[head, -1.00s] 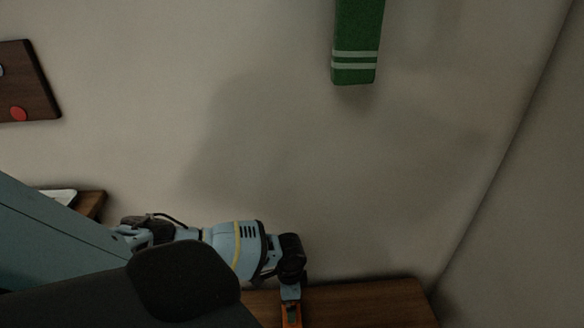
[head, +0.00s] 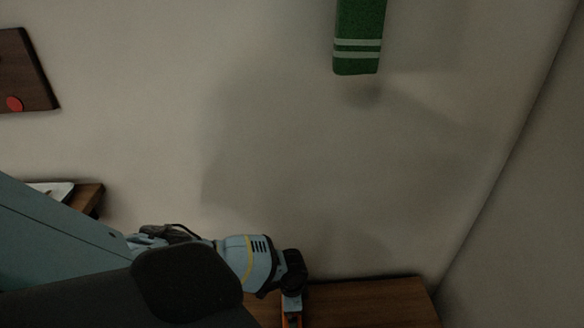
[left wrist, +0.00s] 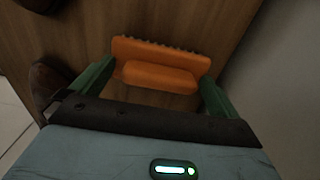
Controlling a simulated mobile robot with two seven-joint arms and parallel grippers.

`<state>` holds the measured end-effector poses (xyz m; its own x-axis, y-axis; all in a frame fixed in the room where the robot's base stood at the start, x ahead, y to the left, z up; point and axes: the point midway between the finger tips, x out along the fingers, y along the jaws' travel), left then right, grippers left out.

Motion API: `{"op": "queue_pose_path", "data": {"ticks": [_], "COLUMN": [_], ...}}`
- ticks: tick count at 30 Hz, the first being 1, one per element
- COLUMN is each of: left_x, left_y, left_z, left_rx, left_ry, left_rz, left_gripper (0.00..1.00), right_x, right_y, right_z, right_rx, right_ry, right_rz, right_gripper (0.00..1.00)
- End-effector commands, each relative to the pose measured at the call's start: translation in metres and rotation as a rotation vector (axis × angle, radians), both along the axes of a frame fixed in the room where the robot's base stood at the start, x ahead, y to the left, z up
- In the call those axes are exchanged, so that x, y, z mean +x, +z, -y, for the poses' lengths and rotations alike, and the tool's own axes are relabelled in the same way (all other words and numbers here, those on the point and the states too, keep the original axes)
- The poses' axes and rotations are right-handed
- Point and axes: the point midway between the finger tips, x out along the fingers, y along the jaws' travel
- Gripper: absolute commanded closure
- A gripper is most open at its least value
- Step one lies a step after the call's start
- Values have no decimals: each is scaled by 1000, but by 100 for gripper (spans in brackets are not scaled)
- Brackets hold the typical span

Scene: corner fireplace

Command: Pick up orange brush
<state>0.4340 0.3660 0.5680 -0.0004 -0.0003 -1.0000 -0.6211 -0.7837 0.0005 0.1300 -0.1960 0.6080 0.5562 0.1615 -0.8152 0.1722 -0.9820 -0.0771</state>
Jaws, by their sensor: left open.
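The orange brush (left wrist: 158,68) lies on a brown wooden surface (left wrist: 190,22) in the left wrist view, with a row of bristles along its far edge. My left gripper (left wrist: 157,85) is open, with its two green fingers on either side of the brush's near part. I cannot tell whether the fingers touch it. In the head view my left gripper (head: 292,318) is at the bottom edge, mostly cut off, over the wooden surface (head: 365,302). The brush cannot be made out clearly there. My right gripper is in neither view.
A green hanging item with pale stripes (head: 358,40) is on the wall above. A dark wooden board with a red disc (head: 28,75) is at upper left. A wooden ledge (head: 88,198) shows at left. A wall is close on the right in the wrist view.

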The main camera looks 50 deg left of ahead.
Motion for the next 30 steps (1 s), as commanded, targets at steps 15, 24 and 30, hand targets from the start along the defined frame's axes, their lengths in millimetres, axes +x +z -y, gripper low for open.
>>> {"op": "queue_pose_path", "data": {"ticks": [15,24,30], "left_x": [0,1,2], "left_y": [1,15,53], "left_z": [0,-1,-1], "left_rx": [0,1,1], "left_ry": [0,-1,-1], "left_rz": [0,2,6], "left_gripper": [51,52,52], "right_x": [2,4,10], "right_y": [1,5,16], "right_z": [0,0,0], "right_rx": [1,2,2], "right_ry": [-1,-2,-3], "right_rz": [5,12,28], "right_gripper": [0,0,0]}}
